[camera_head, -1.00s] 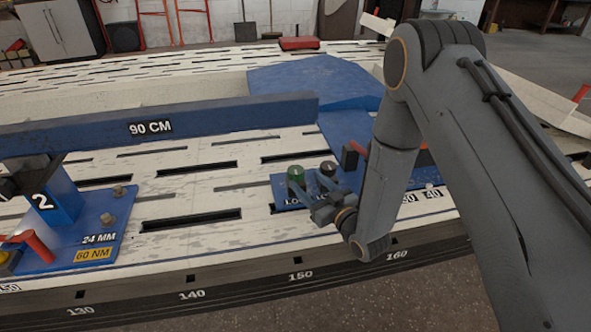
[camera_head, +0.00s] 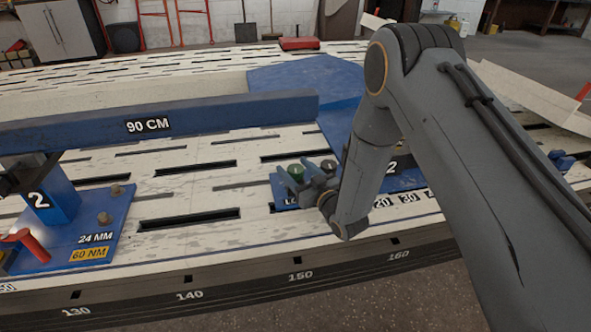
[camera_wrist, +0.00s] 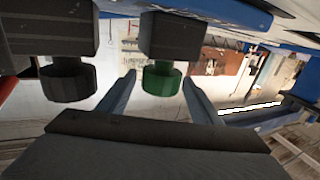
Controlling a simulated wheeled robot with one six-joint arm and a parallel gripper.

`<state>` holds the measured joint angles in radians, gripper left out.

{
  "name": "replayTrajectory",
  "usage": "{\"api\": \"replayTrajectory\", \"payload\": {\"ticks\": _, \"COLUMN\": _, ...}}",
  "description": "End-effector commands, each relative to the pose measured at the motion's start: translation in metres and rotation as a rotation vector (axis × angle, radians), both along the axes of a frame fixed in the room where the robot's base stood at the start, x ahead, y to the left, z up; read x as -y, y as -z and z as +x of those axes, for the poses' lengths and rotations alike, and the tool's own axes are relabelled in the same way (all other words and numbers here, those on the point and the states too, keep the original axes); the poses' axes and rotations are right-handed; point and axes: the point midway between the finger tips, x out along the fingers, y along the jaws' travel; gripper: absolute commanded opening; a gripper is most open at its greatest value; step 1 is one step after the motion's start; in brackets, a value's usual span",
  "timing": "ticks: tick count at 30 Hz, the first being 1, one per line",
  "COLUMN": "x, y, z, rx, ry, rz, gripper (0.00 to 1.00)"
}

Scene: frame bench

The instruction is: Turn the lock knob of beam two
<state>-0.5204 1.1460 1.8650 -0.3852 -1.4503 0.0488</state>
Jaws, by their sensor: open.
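A green knob (camera_head: 296,170) and a dark grey knob (camera_head: 328,166) stand side by side on a small blue plate (camera_head: 280,190), its label partly hidden by my gripper (camera_head: 310,182). In the wrist view, my gripper (camera_wrist: 158,90) is open, with one finger on each side of the green knob (camera_wrist: 162,82). I cannot tell whether the fingers touch it. The dark knob (camera_wrist: 68,82) is outside the left finger. The blue beam (camera_head: 210,118) marked 90 CM lies behind. A blue plate marked 2 (camera_head: 405,180) is partly behind my arm.
The slotted white bench (camera_head: 190,180) has a front edge with a number scale. A blue stand marked 2 (camera_head: 60,205), with a red handle (camera_head: 28,242) on its base, stands at the left. The bench between this stand and the knobs is clear.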

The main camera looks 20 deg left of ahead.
Motion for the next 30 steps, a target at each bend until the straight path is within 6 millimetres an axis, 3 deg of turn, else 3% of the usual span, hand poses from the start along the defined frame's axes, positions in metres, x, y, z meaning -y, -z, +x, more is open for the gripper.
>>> {"api": "replayTrajectory", "payload": {"ticks": 1, "x": 0.0001, "y": 0.0, "z": -0.0001, "rx": 0.0, "ry": 0.0, "rz": 0.0, "gripper": 0.57}}
{"api": "replayTrajectory", "payload": {"ticks": 8, "x": 0.0002, "y": 0.0001, "z": -0.0002, "rx": 0.0, "ry": 0.0, "rz": 0.0, "gripper": 0.18}}
{"api": "replayTrajectory", "payload": {"ticks": 30, "x": 0.0004, "y": 0.0003, "z": 0.0, "rx": -0.001, "ry": -0.135, "rz": -0.001, "gripper": 0.18}}
